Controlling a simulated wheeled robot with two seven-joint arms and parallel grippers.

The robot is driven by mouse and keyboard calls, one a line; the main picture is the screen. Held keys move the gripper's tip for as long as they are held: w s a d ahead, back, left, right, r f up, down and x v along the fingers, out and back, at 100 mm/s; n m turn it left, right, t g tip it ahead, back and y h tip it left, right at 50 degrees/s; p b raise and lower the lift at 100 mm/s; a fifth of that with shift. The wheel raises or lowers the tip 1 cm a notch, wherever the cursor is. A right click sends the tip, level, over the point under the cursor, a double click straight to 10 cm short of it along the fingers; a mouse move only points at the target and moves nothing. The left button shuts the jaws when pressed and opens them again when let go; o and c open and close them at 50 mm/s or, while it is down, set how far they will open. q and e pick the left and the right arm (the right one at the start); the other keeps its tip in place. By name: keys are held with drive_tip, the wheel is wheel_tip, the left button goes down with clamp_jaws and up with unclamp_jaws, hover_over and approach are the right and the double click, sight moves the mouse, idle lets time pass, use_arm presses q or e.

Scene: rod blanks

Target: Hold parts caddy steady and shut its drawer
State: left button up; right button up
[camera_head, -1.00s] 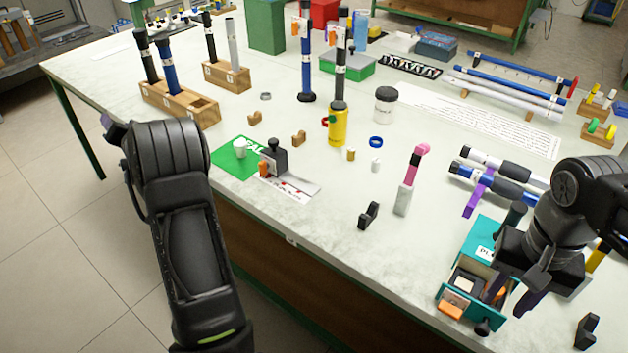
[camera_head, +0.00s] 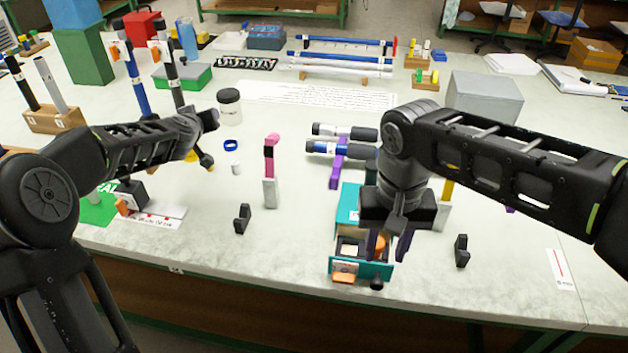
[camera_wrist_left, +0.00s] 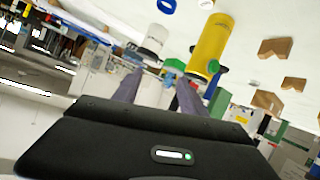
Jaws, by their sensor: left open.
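The teal parts caddy (camera_head: 349,206) stands near the table's front edge. Its drawer (camera_head: 374,271) is pulled out toward me, with a pale piece and an orange piece inside. An orange tab and a black knob show at the drawer's front. My right gripper (camera_head: 390,246) points down over the caddy's right side, its dark fingers apart. I cannot tell whether they press on the caddy wall. My left gripper is open and empty in the left wrist view (camera_wrist_left: 157,95); in the head view it is left of the caddy, near the yellow bottle, which is mostly hidden there.
A black bracket (camera_head: 242,218) and a pink-topped grey stand (camera_head: 270,185) are left of the caddy. Another black bracket (camera_head: 461,251) stands to its right. Rods on a purple support (camera_head: 336,170) lie behind it. A grey box (camera_head: 484,98) stands back right.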

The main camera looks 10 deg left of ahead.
use_arm(q)
drive_tip(key=d+r+m+h, duration=0.1)
drive_tip(key=d+r+h, duration=0.25)
drive_tip(key=d, duration=0.95)
drive_tip(key=d+r+h, duration=0.2)
drive_tip(key=d+h, duration=0.2)
drive_tip(key=d, duration=1)
drive_tip(key=s+d+f+n+g+h, duration=0.4)
drive_tip(key=s+d+f+n+h, duration=0.2)
drive_tip(key=s+d+f+n, duration=0.3)
drive_tip(key=s+a+r+n+t+h, duration=0.1)
drive_tip(key=s+n+h, duration=0.3)
drive_tip(key=n, duration=0.7)
drive_tip(key=shift+s+r+t+h, duration=0.35)
drive_tip(key=shift+s+t, duration=0.15)
drive_tip(key=shift+s, duration=0.45)
drive_tip(key=shift+w+d, duration=0.1)
